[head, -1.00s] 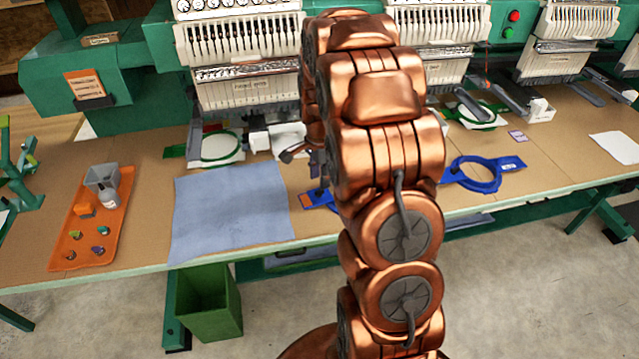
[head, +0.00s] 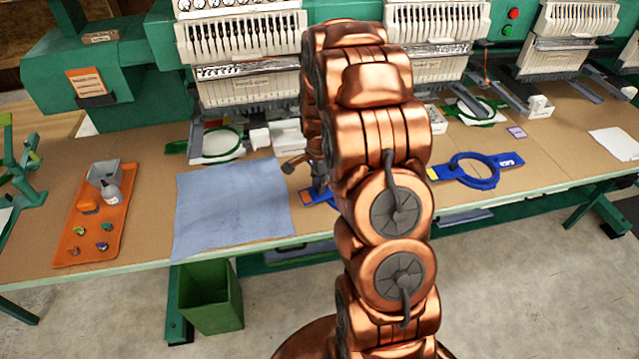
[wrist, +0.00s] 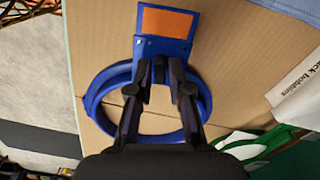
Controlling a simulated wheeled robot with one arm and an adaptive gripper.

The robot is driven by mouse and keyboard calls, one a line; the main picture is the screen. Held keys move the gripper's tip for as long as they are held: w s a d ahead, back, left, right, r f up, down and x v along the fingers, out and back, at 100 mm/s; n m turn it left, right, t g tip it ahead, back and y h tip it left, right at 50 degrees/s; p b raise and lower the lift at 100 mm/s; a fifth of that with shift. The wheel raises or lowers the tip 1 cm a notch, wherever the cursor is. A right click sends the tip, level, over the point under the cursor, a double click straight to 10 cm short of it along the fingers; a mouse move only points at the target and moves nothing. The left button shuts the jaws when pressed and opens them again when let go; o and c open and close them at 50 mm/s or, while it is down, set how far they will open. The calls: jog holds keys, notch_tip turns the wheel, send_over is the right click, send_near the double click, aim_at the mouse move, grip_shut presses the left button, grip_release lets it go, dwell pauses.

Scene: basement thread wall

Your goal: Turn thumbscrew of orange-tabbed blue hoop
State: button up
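The orange-tabbed blue hoop lies flat on the tabletop. In the wrist view its blue ring (wrist: 92,98) fills the middle, with the bracket and its orange tab (wrist: 167,22) at the top. In the head view only the orange tab (head: 306,198) and a bit of blue show left of my arm, which hides the rest. My gripper (wrist: 162,66) is open, pointing down over the hoop, with its two dark fingertips apart near where ring and bracket meet. I cannot make out the thumbscrew between them, nor whether the fingers touch anything.
A second blue hoop with a yellow tab (head: 470,168) lies to the right. A blue-grey cloth (head: 232,208) lies left of my gripper. An orange tray (head: 95,228) with small items is further left. Embroidery machine heads (head: 245,45) stand behind; a green bin (head: 210,298) is below.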

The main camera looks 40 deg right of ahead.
grip_shut()
